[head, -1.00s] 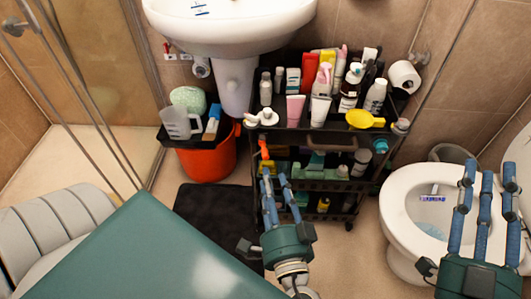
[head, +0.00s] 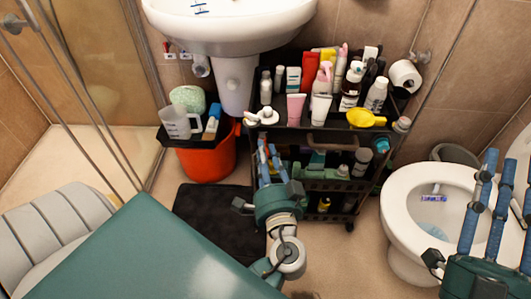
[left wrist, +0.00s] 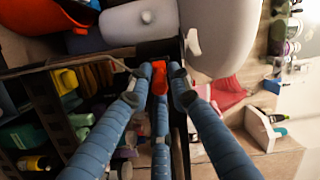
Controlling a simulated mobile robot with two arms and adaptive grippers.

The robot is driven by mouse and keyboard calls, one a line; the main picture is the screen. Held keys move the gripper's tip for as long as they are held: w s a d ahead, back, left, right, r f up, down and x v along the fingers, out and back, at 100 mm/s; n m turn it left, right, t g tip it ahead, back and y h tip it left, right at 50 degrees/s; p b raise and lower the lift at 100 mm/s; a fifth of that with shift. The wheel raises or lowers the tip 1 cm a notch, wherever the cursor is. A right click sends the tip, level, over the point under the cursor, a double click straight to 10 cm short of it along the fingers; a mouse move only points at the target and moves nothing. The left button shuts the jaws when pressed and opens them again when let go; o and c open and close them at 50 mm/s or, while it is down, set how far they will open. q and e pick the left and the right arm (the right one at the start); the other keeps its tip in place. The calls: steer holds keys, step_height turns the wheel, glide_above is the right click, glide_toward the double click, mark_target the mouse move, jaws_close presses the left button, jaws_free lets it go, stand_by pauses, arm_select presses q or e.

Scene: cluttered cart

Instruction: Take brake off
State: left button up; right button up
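The black multi-shelf cart (head: 322,186), loaded with bottles, stands below and right of the sink. A lower caster (head: 349,226) shows at its front right. No brake lever can be made out. My left gripper (head: 268,150) is at the cart's left front, fingers pointing into the middle level. In the left wrist view its fingers (left wrist: 160,70) look open, slightly apart, close around an orange-red object (left wrist: 159,88); contact is unclear. Dark cart frame (left wrist: 45,105) lies beside them. My right gripper (head: 507,168) is open and empty near the toilet.
A red bucket (head: 212,160) with a black tray of items stands left of the cart. The white sink (head: 228,25) hangs behind. The toilet (head: 405,200) is on the right. A black mat (head: 215,215) lies on the floor; floor right of my left arm is bare.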

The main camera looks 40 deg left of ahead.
arm_select(q)
jaws_close()
steer(key=m+h, duration=0.1)
steer(key=m+t+h, duration=0.1)
steer(key=t+h, duration=0.1)
steer(key=shift+s+a+m+p, duration=0.35)
steer(key=shift+a+m, duration=0.05)
arm_select(e)
steer(key=w+f+g, duration=0.2)
steer(key=f, duration=0.1)
steer(key=shift+f, duration=0.25)
arm_select(q)
steer(key=o, duration=0.6)
jaws_free()
steer(key=shift+c, duration=0.2)
steer(key=v, duration=1.2)
steer(key=shift+a, duration=0.2)
steer(key=shift+f+t+h, duration=0.15)
steer(key=shift+t+h, duration=0.15)
